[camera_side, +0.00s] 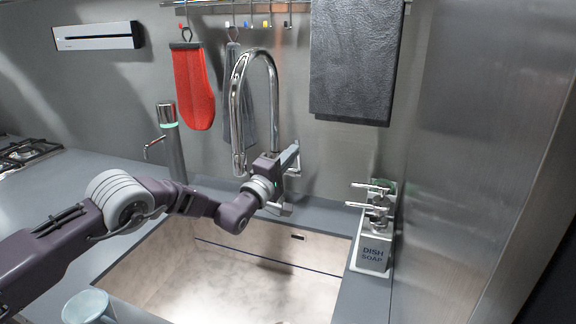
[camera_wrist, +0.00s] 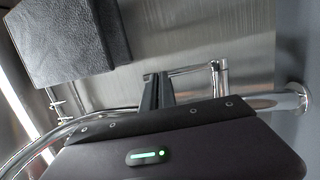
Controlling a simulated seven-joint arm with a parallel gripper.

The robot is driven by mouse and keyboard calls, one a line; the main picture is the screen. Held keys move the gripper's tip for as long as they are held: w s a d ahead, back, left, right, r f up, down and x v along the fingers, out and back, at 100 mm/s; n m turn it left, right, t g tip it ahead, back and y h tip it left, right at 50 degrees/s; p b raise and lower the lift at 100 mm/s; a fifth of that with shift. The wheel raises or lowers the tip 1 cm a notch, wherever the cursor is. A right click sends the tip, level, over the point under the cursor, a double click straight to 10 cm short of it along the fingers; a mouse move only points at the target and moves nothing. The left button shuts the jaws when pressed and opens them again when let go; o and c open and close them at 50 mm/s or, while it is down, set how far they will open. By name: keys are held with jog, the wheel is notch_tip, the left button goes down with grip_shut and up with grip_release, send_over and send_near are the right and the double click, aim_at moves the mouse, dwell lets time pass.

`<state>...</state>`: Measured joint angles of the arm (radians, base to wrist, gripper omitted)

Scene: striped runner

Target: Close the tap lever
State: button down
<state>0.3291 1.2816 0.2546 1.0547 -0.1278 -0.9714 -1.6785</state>
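The chrome tap (camera_side: 270,95) stands behind the sink, its tall curved neck arching forward. A small chrome lever (camera_side: 293,173) shows low on its right side, partly hidden by my gripper (camera_side: 290,157). In the wrist view, the lever's thin rod (camera_wrist: 193,69) runs across to the right of my gripper's dark fingers (camera_wrist: 157,90), and its near end is close to the right finger. I cannot tell whether they touch. The fingers are side by side with almost no gap, and nothing shows between them. The tap's body (camera_wrist: 275,102) lies behind my gripper.
The pale sink basin (camera_side: 240,270) is below my arm. A soap dispenser (camera_side: 375,240) stands at its right edge. A red mitt (camera_side: 194,88) and a dark towel (camera_side: 353,60) hang behind. A grey cylinder with a spout (camera_side: 172,145) stands left, and a light-blue cup (camera_side: 88,307) is front left.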

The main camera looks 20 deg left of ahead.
dwell(0.4)
jog(key=s+a+f+m+t+h, duration=0.1)
jog(key=s+a+f+t, duration=0.1)
jog(key=s+f, duration=0.35)
jog(key=s+a+f+t, duration=0.1)
jog(key=s+f, duration=0.2)
jog(key=s, duration=0.5)
jog(key=w+a+r+m+g+y, duration=0.2)
jog(key=w+a+g+y, duration=0.2)
jog(key=w+a, duration=0.25)
jog(key=s+a+r+m+g+y, duration=0.2)
jog(key=s+a+r+g+y, duration=0.1)
jog(key=s+a+r+g, duration=0.5)
jog(key=s+r+m+g+h, duration=0.15)
jog(key=s+r, duration=0.25)
jog(key=s, duration=0.6)
jog(key=s+r+m, duration=0.3)
jog(key=s+r, duration=0.2)
jog(key=s, duration=0.4)
jog(key=s+f+m+g, duration=0.2)
jog(key=s, duration=1)
jog(key=s+d+f+m+g, duration=0.1)
jog(key=s+f+m+g, duration=0.1)
jog(key=s, duration=1)
jog(key=shift+s+d+m, duration=0.25)
jog(key=shift+m, duration=0.6)
